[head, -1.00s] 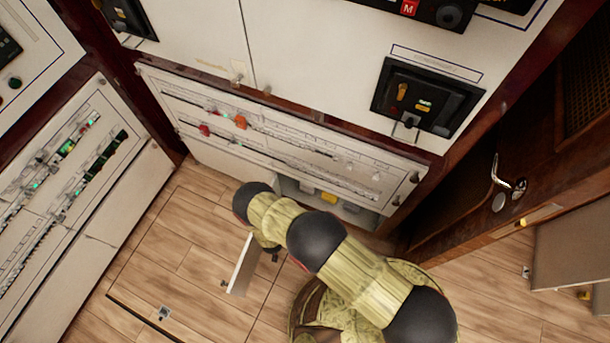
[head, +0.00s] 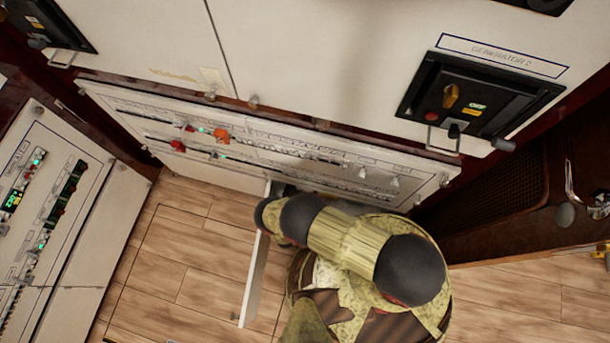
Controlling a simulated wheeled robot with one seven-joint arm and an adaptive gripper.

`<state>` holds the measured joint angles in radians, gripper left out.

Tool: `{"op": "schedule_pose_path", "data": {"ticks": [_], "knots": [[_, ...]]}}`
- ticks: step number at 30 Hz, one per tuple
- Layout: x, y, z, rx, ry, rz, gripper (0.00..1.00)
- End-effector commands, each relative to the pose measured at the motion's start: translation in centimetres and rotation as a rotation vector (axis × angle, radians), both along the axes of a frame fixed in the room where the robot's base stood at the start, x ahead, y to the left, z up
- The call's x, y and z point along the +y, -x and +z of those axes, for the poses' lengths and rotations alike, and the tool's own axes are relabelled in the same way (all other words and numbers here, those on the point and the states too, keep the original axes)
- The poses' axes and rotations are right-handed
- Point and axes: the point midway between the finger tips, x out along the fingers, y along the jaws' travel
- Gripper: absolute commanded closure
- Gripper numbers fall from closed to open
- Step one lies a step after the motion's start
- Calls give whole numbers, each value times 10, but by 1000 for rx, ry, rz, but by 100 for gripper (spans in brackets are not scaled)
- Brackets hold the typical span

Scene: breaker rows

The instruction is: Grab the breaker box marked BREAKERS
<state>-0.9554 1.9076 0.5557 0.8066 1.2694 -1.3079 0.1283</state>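No marking BREAKERS can be read in the head view. A long cream breaker panel (head: 300,165) with rows of small switches and red and orange knobs runs along the foot of the cabinet wall. Below it is a low opening (head: 283,188), with a thin white door or flap (head: 257,270) standing out from it over the floor. My arm reaches to this opening, its end beside the flap.
A black breaker unit (head: 478,103) labelled GENERATOR 2 is set in the upper right cabinet. Another switch panel (head: 45,200) stands at the left. A dark wooden door (head: 500,210) is at the right. The wooden floor (head: 190,250) left of the flap is clear.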

Motion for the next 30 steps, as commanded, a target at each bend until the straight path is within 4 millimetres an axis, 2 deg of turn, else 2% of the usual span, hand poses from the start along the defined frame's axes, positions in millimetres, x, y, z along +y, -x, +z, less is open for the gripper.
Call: {"op": "schedule_pose_path", "data": {"ticks": [13, 22, 30], "knots": [[-19, -42, -12, 1, -1, 0, 14], [-19, -44, -12, 2, -1, 2, 15], [-19, -44, -12, 2, -1, 2, 30]]}}
